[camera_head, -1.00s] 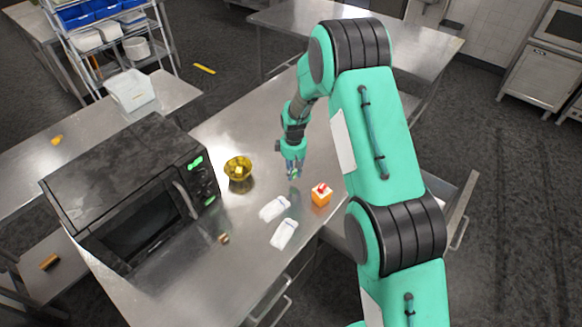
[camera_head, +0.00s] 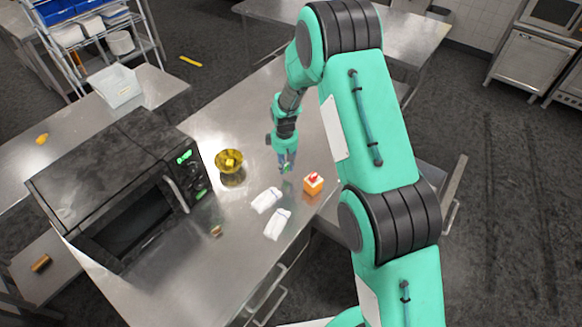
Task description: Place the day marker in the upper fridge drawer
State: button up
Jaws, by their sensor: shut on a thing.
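My gripper (camera_head: 287,164) points down over the steel counter, between the yellow bowl and the orange cube-shaped item. Its fingers are shut on a small bluish-green thing at their tips, too small to identify for certain as the day marker. No other day marker can be made out on the counter. An open drawer (camera_head: 455,195) sticks out from the counter's right side, beyond my arm. My arm hides much of it, and I cannot tell whether it is the upper fridge drawer.
On the counter (camera_head: 215,280) are a black microwave (camera_head: 120,190), a yellow bowl (camera_head: 229,158), a white-wrapped item (camera_head: 266,199), another like it (camera_head: 277,224), a small brown piece (camera_head: 216,231) and an orange cube-shaped item (camera_head: 313,184). Closed drawer handles (camera_head: 266,305) show on the near side.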

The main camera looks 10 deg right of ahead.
aim_at(285, 166)
notch_tip(285, 166, up, 5)
jog(key=shift+r, duration=0.1)
jog(key=s+d+m+b, duration=0.5)
jog(key=d+m, duration=0.1)
jog(key=d, duration=0.5)
jog(key=s+d+m+b, duration=0.4)
jog(key=s+d+m, duration=0.15)
jog(key=d, duration=0.65)
jog(key=s+d+m+b, duration=0.4)
jog(key=d+m+b, duration=0.15)
jog(key=d, duration=0.55)
notch_tip(285, 166, down, 33)
jog(key=shift+a+m+p, duration=0.15)
jog(key=shift+m+p, duration=0.15)
jog(key=shift+w, duration=0.1)
jog(key=shift+f+b, duration=0.55)
jog(key=shift+f, duration=2.5)
